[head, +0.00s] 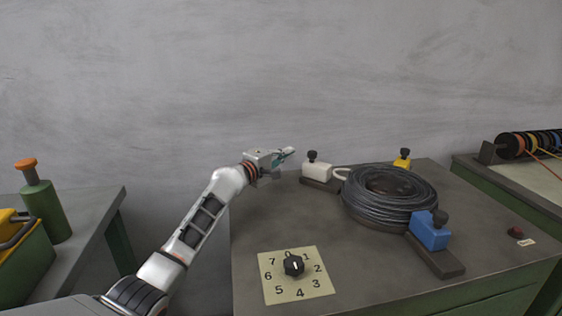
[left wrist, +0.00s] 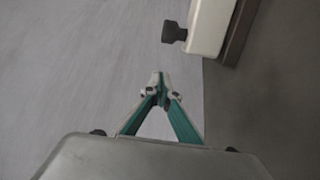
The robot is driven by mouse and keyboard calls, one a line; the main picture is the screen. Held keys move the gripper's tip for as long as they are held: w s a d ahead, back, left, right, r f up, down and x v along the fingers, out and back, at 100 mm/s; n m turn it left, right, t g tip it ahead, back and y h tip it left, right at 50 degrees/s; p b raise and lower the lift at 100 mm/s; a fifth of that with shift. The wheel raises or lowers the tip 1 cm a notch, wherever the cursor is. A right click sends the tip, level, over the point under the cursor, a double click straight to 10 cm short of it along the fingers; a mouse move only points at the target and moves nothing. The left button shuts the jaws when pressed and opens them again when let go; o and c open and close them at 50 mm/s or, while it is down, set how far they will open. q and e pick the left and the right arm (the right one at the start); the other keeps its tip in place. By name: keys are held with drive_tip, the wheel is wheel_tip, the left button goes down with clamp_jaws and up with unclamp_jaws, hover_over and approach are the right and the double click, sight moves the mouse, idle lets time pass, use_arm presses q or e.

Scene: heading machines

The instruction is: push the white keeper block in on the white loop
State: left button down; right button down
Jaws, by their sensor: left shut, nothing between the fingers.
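The white keeper block (head: 318,171) with a black knob on top sits on a dark rail at the back left of the bench. It also shows at the top of the left wrist view (left wrist: 207,27). A white loop (head: 341,173) stands between the block and the coil of dark wire (head: 360,212). My left gripper (head: 291,151) is shut and empty. It is just left of the white block in the head view, and a gap shows between them in the left wrist view. My right gripper is not in view.
A blue block (head: 430,230) sits on a rail at the front right of the coil, and a yellow block (head: 402,162) behind it. A numbered dial plate (head: 297,287) lies at the front. The bench between dial and white block is clear. A green bottle (head: 45,207) stands far left.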

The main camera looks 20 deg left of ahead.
sight(317, 166)
use_arm(q)
drive_tip(key=d, duration=0.4)
drive_tip(key=shift+f+p, duration=0.1)
drive_tip(key=shift+p, duration=0.3)
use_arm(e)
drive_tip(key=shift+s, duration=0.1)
